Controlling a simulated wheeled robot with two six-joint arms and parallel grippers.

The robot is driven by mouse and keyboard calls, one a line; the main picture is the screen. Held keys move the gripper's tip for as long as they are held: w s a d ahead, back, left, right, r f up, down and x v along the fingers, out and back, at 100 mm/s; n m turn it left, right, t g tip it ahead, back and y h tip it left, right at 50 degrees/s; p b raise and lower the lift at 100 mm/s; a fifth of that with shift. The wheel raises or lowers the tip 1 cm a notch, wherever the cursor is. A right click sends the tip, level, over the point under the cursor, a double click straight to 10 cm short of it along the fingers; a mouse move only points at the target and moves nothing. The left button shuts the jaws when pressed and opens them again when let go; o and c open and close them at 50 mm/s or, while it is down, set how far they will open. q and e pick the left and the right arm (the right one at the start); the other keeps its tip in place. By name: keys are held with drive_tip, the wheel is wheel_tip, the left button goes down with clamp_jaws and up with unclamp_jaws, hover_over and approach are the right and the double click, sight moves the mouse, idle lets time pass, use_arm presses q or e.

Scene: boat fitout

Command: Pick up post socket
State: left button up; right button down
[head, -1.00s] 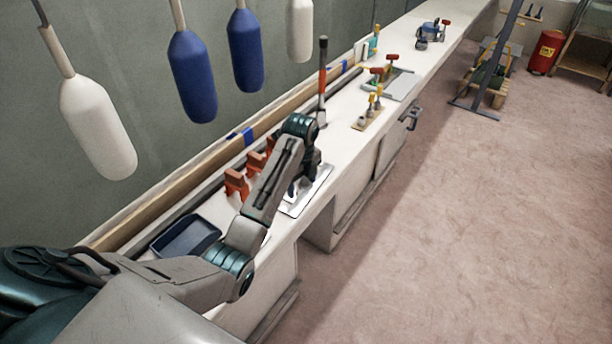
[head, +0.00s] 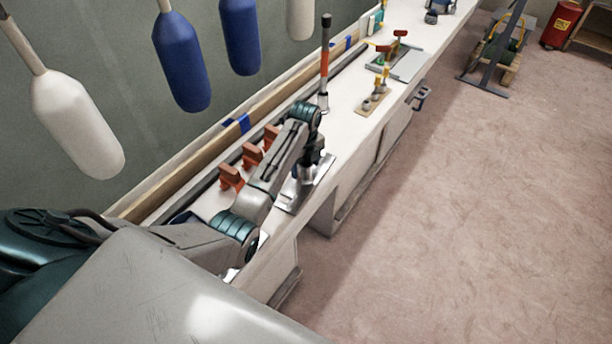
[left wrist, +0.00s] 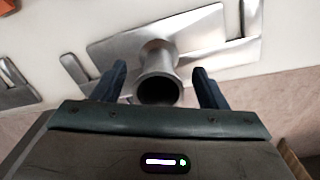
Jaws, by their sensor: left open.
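The post socket (left wrist: 158,75) is a grey metal tube on a flat plate, seen in the left wrist view with its dark round mouth facing the camera. In the head view its metal plate (head: 293,203) lies on the white bench, and the arm hides part of the tube. My left gripper (left wrist: 160,80) is open, with one dark finger on each side of the tube. I cannot tell whether the fingers touch it. In the head view the left gripper (head: 308,170) is above the plate. My right gripper is not in view.
Orange clamps (head: 252,156) stand along the wall side of the bench (head: 343,118). An upright tool with an orange and black handle (head: 324,65) stands just beyond the gripper. Blue and white fenders (head: 181,62) hang at the wall.

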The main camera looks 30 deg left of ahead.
sight(306, 172)
use_arm(q)
drive_tip(key=shift+s+d+f, duration=0.1)
drive_tip(key=shift+s+f, duration=0.05)
drive_tip(key=shift+f, duration=1.45)
clamp_jaws()
drive_tip(key=shift+r, duration=0.1)
drive_tip(key=shift+r, duration=0.1)
drive_tip(key=shift+r, duration=0.55)
wheel_tip(306, 172, up, 2)
drive_tip(key=shift+r+b, duration=0.1)
drive_tip(key=shift+b, duration=0.4)
drive_tip(key=s+d+r+b, duration=0.1)
drive_tip(key=s+d+b, duration=0.1)
drive_tip(key=s+d, duration=0.9)
drive_tip(key=shift+s+r, duration=0.2)
drive_tip(key=shift+s, duration=0.15)
